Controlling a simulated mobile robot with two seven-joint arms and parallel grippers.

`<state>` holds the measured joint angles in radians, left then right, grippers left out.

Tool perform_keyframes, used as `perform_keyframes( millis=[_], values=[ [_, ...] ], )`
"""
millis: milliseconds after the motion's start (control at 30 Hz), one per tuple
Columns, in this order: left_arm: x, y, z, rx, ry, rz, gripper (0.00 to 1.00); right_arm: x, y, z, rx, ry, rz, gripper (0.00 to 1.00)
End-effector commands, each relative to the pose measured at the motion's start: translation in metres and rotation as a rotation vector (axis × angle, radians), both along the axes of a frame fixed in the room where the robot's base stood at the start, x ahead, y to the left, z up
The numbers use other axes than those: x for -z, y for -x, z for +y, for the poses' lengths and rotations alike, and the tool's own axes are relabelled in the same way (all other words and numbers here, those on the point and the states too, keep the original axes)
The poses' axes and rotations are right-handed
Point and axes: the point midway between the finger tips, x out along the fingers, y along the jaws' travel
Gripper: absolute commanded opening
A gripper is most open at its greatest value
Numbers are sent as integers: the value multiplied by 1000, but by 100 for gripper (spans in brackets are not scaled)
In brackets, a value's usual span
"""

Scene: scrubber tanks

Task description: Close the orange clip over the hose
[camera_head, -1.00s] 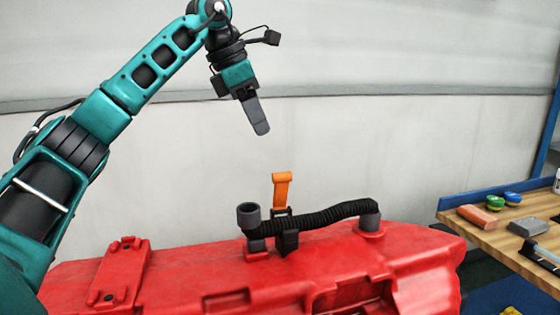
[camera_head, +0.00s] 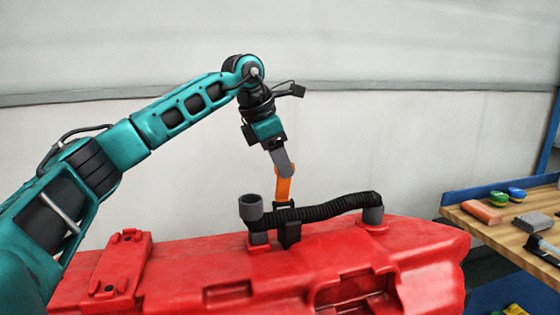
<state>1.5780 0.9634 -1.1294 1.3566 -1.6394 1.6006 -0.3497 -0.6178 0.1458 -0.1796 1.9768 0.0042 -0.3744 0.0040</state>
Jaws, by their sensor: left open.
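The orange clip (camera_head: 284,190) stands upright, raised above its black holder (camera_head: 291,233) on the red tank (camera_head: 200,262). The black ribbed hose (camera_head: 330,209) lies through the holder and runs from near a grey cup-like fitting (camera_head: 251,207) to a grey elbow (camera_head: 372,208) at the right. My left gripper (camera_head: 284,166) is at the top of the orange clip, its grey finger overlapping the clip's upper end in the picture. I cannot tell if it touches the clip. Its jaws are open. My right gripper is out of view.
A wooden workbench (camera_head: 510,235) with a blue edge stands at the right. It holds a reddish block (camera_head: 481,212), a grey block (camera_head: 532,222) and two small round items. The air above the hose's right part is clear.

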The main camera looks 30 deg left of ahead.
Motion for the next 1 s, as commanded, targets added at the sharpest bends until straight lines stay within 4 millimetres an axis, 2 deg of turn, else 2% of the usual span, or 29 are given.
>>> perform_keyframes(
  millis=[233,700,1000],
  values=[
    [0,0,0,0,-1,1,47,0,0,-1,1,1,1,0],
    [0,0,0,0,-1,1,2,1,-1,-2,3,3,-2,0],
    [0,0,0,0,-1,1,0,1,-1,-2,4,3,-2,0]
  ],
)
